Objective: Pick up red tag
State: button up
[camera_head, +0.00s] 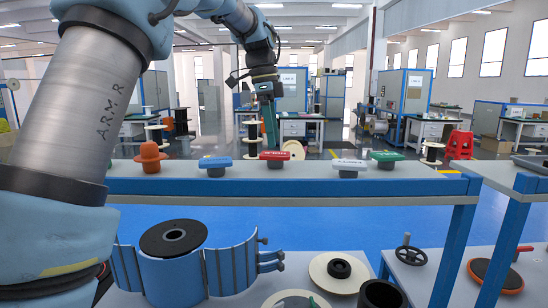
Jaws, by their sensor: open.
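The red tag (275,156) lies flat on a dark round base on the grey shelf top (318,170), in the middle of a row of tags. My gripper (270,145) points down with its teal fingers, their lower ends showing just above the red tag. The gap between the fingers is hard to see from here, but the jaws are open and hold nothing. I cannot tell whether the fingertips touch the tag. A blue tag (216,161) sits to its left. A white tag (349,163) and a green tag (386,156) sit to its right.
An orange knob-like object (150,155) stands at the shelf's left. Below are a blue curved fixture with a black-topped spool (173,238), a cream disc (339,272) and a handwheel (411,254). A red chair (461,145) stands behind the shelf at right.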

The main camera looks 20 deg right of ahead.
aim_at(275, 154)
jog(key=shift+d+f+p, duration=0.2)
jog(key=shift+f+p, duration=0.4)
jog(key=shift+f, duration=0.9)
jog(key=shift+d+f+p, duration=0.15)
jog(key=shift+f+p, duration=0.45)
jog(key=shift+f, duration=0.9)
jog(key=shift+c, duration=0.4)
jog(key=c, duration=1.3)
